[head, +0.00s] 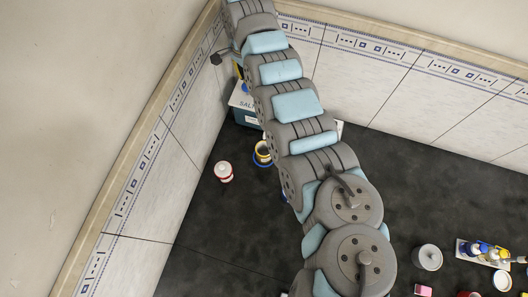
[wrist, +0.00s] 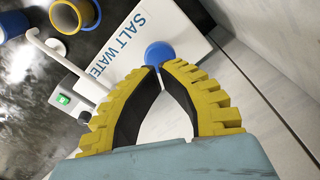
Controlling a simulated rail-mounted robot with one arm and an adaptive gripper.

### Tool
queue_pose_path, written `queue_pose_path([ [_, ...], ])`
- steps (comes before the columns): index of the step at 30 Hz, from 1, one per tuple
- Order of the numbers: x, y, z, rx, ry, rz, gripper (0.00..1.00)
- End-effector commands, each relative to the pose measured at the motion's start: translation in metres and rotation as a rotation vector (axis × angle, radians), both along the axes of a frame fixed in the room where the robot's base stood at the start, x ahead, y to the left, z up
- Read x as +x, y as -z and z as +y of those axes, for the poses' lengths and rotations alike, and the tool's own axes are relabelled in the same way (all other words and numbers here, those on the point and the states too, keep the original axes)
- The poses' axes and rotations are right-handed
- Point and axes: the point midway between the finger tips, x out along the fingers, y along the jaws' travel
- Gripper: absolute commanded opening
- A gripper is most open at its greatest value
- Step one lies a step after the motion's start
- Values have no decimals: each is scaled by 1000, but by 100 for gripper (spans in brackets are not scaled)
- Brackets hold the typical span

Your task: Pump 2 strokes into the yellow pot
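The salt water dispenser is a white-topped box (wrist: 118,48) lettered SALT WATER, with a round blue pump knob (wrist: 158,54). In the head view the box (head: 242,100) is partly hidden behind my arm. That pot also shows in the head view (head: 263,147), beside my arm. My gripper (wrist: 160,67) has its yellow-and-black fingertips together, at the knob's near edge. I cannot tell whether they touch it. No held object shows.
A blue object (wrist: 12,24) stands left of the pot. A red-and-white jar (head: 224,172) stands left on the dark bench. A small device with a green switch (wrist: 64,99) sits beside the dispenser. Tiled walls close in behind. A lidded pot (head: 428,257) and bottles (head: 478,249) stand at right.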

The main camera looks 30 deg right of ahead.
Motion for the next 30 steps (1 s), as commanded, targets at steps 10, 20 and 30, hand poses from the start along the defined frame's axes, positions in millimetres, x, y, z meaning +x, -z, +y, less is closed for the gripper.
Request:
queue_pose_path([
  [10, 0, 0, 0, 0, 0, 0, 0],
  [20, 0, 4, 0, 1, 0, 0, 0],
  [30, 0, 13, 1, 1, 0, 0, 0],
])
